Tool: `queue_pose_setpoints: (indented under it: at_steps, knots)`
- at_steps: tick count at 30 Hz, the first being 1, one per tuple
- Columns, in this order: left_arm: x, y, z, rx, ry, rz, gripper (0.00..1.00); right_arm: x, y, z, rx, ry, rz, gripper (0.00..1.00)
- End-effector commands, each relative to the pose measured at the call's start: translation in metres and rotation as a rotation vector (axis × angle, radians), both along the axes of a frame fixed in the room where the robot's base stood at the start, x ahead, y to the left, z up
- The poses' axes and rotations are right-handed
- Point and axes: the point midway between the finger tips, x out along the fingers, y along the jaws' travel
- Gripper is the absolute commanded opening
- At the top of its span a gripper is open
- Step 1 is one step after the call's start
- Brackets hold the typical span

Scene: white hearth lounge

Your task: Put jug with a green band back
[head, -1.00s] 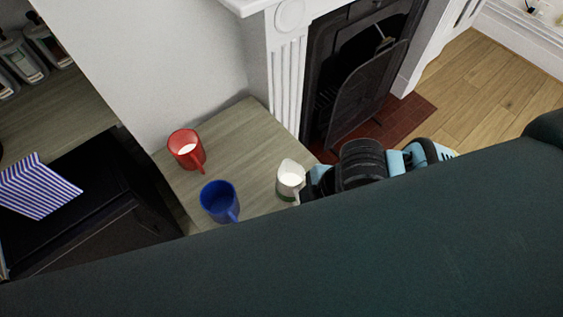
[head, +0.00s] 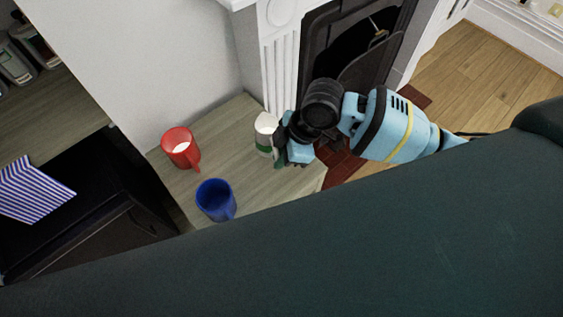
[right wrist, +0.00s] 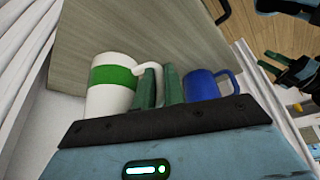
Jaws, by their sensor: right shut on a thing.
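The white jug with a green band (head: 265,136) is at the back of the small wooden side table (head: 222,150), near the fireplace. It also shows in the right wrist view (right wrist: 111,82). My right gripper (head: 284,140) reaches in from the right and is shut on the jug's handle; its green fingers (right wrist: 160,88) show in the right wrist view. I cannot tell whether the jug's base touches the table. A dark gripper, apparently my left (right wrist: 271,63), shows at the right of the right wrist view; its opening is unclear.
A red mug (head: 180,150) with white contents and a blue mug (head: 214,203) stand left of the jug. The dark green sofa back (head: 330,240) crosses the foreground. The white fireplace surround (head: 282,75) stands behind. The table's right front part is clear.

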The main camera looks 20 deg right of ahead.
Motion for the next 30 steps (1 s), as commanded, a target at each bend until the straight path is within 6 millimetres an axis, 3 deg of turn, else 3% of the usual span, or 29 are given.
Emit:
queue_pose_setpoints:
  at_steps: [3, 6, 18, 19, 23, 30]
  knots:
    - [-0.001, 0.000, -0.002, 0.000, 0.002, 0.001, 0.36, -0.003, 0.000, -0.022, -0.003, 0.007, 0.000, 0.00]
    - [-0.002, 0.000, -0.003, -0.001, 0.004, 0.000, 0.36, -0.002, 0.000, -0.032, -0.002, 0.005, 0.001, 0.00]
    - [-0.002, 0.000, -0.004, 0.000, 0.006, 0.000, 0.36, -0.002, 0.000, -0.036, -0.002, 0.003, 0.002, 0.00]
    - [-0.002, 0.000, -0.004, 0.000, 0.006, 0.000, 0.36, -0.003, -0.001, -0.036, -0.003, 0.004, 0.002, 0.14]
    - [-0.003, 0.000, -0.004, 0.001, 0.008, 0.000, 0.36, -0.003, -0.001, -0.036, -0.003, 0.004, 0.002, 0.31]
    - [-0.003, 0.000, -0.005, 0.000, 0.009, 0.001, 0.36, -0.003, -0.001, -0.036, -0.003, 0.004, 0.002, 0.33]
